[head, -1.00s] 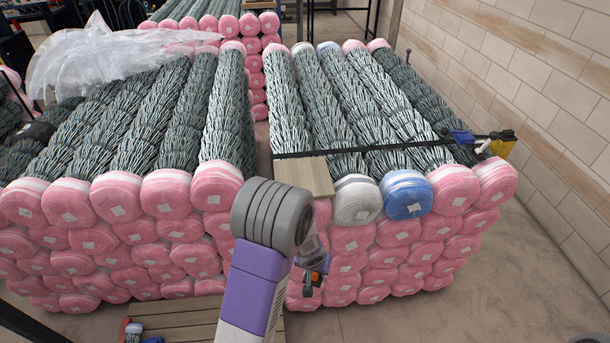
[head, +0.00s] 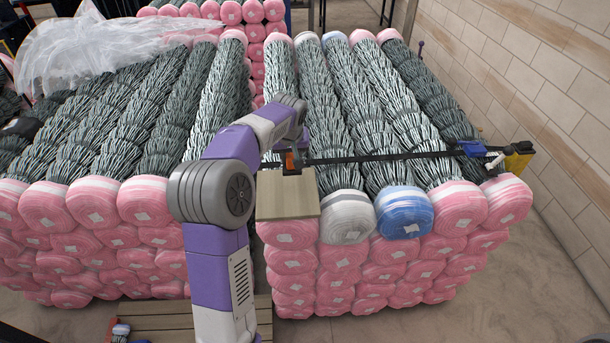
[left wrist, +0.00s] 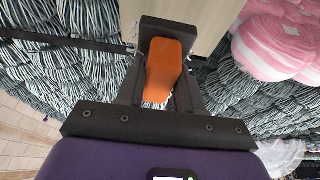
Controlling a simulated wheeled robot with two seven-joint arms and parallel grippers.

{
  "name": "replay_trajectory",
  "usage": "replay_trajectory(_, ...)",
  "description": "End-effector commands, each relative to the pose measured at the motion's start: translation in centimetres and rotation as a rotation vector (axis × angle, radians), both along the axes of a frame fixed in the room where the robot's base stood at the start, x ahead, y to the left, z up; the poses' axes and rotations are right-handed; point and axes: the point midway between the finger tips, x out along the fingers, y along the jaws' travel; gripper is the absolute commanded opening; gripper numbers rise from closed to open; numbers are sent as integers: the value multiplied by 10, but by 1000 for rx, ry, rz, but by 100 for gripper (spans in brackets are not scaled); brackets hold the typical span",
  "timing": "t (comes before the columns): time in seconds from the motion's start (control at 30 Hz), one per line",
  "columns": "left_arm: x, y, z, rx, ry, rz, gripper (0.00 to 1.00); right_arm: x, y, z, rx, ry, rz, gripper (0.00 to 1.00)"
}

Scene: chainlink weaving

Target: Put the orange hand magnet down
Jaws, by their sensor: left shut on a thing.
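The orange hand magnet (left wrist: 164,68) is between the two dark fingers of my left gripper (left wrist: 160,85) in the left wrist view, and the gripper is shut on it. In the head view the orange magnet (head: 291,160) shows small, at the back edge of the wooden board (head: 287,198) on top of the right stack. My left gripper (head: 291,170) is there too, partly hidden by its own arm. I cannot tell whether the magnet touches the board. My right gripper is not in view.
A dark bar (head: 370,156) runs across the mesh rolls to a blue and yellow clamp (head: 518,156) at the right. A white roll end (head: 347,216) and a blue one (head: 404,211) lie right of the board. Clear plastic sheeting (head: 90,50) covers the back left.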

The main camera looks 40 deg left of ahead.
Motion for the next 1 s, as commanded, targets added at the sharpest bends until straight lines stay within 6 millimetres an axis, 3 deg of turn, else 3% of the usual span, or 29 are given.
replay_trajectory(0.63,-2,1,-91,3,1,2,0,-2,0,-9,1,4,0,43)
replay_trajectory(1.0,-2,1,-98,3,-3,1,0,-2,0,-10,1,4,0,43)
